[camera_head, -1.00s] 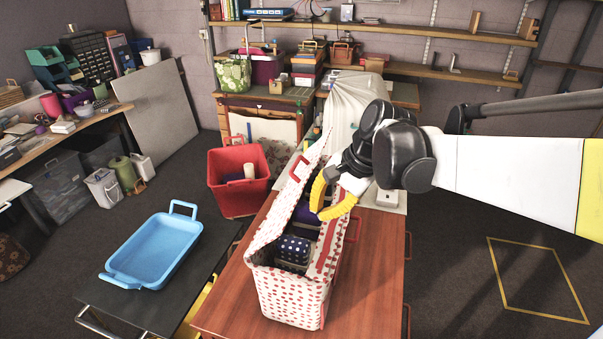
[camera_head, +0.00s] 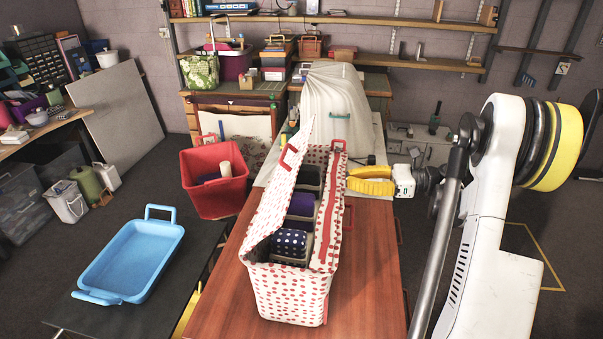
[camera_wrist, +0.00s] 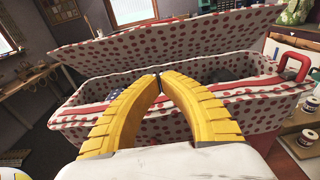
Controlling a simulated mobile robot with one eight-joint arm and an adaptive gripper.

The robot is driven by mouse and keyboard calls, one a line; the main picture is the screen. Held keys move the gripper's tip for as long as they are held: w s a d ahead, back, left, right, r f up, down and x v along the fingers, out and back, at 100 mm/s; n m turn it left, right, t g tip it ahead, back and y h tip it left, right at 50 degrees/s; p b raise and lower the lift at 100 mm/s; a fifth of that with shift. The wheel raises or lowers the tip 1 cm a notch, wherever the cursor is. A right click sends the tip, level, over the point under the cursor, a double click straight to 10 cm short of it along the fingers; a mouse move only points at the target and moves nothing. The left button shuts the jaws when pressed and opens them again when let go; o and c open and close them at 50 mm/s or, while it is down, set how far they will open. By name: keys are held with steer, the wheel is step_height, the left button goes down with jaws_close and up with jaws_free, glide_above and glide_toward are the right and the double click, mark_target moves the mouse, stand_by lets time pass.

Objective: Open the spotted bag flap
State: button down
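The spotted bag (camera_head: 290,295), white with red dots, stands on the reddish-brown table. Its flap (camera_head: 272,200) is raised along the left side, tilted up, and the bag's inside shows. A dotted dark blue cloth (camera_head: 289,242) and a purple item (camera_head: 302,204) lie in its compartments. My gripper (camera_head: 350,181) is beside the bag's right side, towards the far end. In the wrist view, the yellow fingertips (camera_wrist: 160,79) meet or nearly meet with nothing between them. The bag (camera_wrist: 150,128) lies beyond them, with the raised flap (camera_wrist: 160,38) behind its opening.
A blue tray (camera_head: 84,294) sits on a dark table at the left. A red bin (camera_head: 216,200) stands behind the bag, to the left. A white-draped object (camera_head: 340,100) stands behind the table. The table's front right (camera_head: 365,290) is clear.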

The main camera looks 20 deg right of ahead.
steer(key=b+x, duration=0.3)
steer(key=x, duration=0.7)
steer(key=shift+a+f, duration=0.1)
steer(key=shift+a, duration=0.05)
steer(key=shift+w+a+r, duration=0.25)
steer(key=shift+a+r, duration=0.1)
steer(key=shift+r, duration=0.1)
steer(key=shift+w+a+r, duration=0.25)
steer(key=shift+a+r, duration=0.1)
steer(key=shift+r, duration=0.15)
steer(key=shift+w+a+r+b, duration=0.25)
steer(key=shift+a+r+b, duration=0.15)
steer(key=shift+r, duration=0.1)
steer(key=shift+r, duration=0.1)
steer(key=shift+w+a+r+g+h+p, duration=0.2)
steer(key=shift+r+g+h+p, duration=0.1)
steer(key=shift+p, duration=0.45)
